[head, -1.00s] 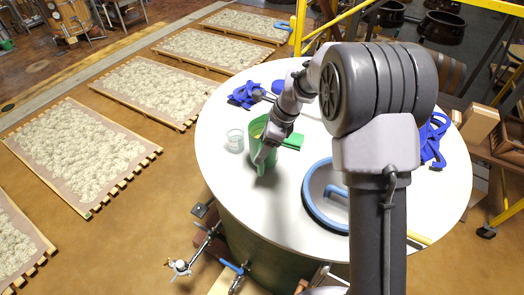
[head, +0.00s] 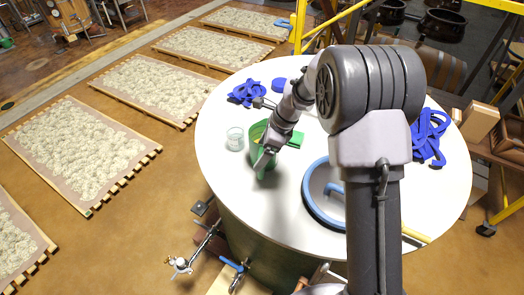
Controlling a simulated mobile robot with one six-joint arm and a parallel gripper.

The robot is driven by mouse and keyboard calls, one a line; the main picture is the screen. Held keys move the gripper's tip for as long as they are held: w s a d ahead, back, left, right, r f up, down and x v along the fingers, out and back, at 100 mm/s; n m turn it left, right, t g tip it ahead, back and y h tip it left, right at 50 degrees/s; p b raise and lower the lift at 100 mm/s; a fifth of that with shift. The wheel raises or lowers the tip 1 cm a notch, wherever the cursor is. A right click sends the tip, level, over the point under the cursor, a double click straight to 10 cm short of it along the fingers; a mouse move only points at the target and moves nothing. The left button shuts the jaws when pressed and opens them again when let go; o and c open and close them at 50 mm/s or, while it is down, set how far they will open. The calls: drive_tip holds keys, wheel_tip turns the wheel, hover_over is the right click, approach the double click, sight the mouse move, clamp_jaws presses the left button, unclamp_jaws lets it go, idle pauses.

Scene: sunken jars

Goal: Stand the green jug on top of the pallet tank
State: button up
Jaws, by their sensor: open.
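The green jug (head: 258,158) is on the white round top of a large dark-green tank (head: 222,150), left of the top's middle. The jug looks upright; its base is close to or on the white surface, and I cannot tell for sure that it touches. My gripper (head: 267,153) is at the jug's near side, pointing down, with its jaws open. It overlaps the jug in the picture, so contact is unclear. My arm hides part of the jug and the middle of the top.
A blue-rimmed round lid (head: 313,210) lies to the right. Blue clamps lie at the back left (head: 246,93) and right (head: 430,140). Taps (head: 182,263) stick out at the tank's front. White surface in front of the jug is clear.

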drive_tip(key=s+d+r+n+t, duration=0.15)
drive_tip(key=s+r, duration=0.25)
drive_tip(key=r, duration=0.6)
drive_tip(key=s+d+r+n, duration=0.3)
drive_tip(key=s+r, duration=0.1)
drive_tip(key=r, duration=0.5)
drive_tip(key=s+d+r+n+t+h, duration=0.1)
drive_tip(key=s+n, duration=0.4)
drive_tip(key=s, duration=0.5)
drive_tip(key=s+d+n+t+h, duration=0.1)
drive_tip(key=s+n+t, duration=0.1)
drive_tip(key=s+n, duration=0.4)
drive_tip(key=s, duration=0.5)
drive_tip(key=shift+s+r, duration=0.25)
drive_tip(key=shift+r, duration=0.1)
drive_tip(key=shift+d+f+t, duration=0.1)
drive_tip(key=shift+t, duration=0.15)
wheel_tip(320, 180, down, 33)
drive_tip(key=b, duration=3.3)
drive_tip(key=shift+b, duration=0.4)
drive_tip(key=shift+f, duration=0.1)
